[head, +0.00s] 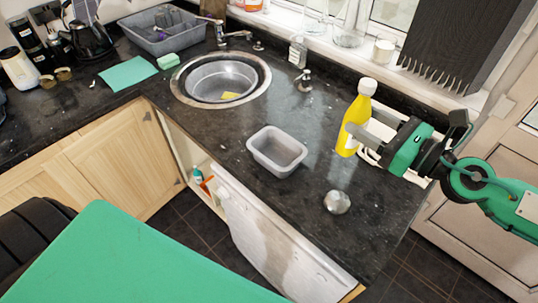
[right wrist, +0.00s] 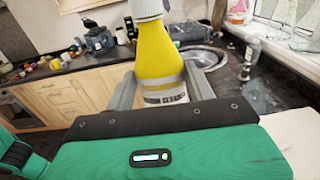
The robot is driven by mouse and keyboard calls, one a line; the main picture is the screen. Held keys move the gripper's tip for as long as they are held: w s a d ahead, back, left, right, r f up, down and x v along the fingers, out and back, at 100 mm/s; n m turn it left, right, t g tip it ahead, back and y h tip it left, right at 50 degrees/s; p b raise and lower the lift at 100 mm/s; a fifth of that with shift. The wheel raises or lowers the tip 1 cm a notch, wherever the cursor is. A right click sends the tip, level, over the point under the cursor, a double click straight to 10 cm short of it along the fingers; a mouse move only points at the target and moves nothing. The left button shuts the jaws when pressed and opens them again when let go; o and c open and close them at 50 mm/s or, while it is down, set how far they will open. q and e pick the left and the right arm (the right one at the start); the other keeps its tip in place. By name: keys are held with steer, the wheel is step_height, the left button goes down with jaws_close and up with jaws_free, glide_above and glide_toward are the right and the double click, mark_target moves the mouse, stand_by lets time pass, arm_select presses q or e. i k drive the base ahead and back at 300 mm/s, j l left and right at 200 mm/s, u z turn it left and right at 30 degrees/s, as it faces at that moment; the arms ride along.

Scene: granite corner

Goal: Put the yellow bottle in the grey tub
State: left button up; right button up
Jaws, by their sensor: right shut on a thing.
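The yellow bottle (head: 355,117) with a white cap stands upright near the right end of the dark counter in the head view. My right gripper (head: 362,134) comes in from the right and is shut on the bottle. The right wrist view shows the bottle (right wrist: 158,62) between the two grey fingers; its lower label shows, and its top is cut off by the frame. The grey tub (head: 277,152) sits on the counter to the left of the bottle and nearer the front edge. It looks empty. My left gripper is not in view.
A small silver dome-shaped thing (head: 337,202) lies on the counter near the front. A round sink (head: 221,80) with a tap is left of the tub. A clear soap bottle (head: 298,52) and a metal dispenser (head: 304,82) stand behind. The counter between bottle and tub is clear.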

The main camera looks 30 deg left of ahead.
mark_target(267, 154)
steer(key=i+j, duration=0.1)
steer(key=j, duration=0.7)
steer(key=i+j, duration=0.15)
steer(key=j, duration=0.25)
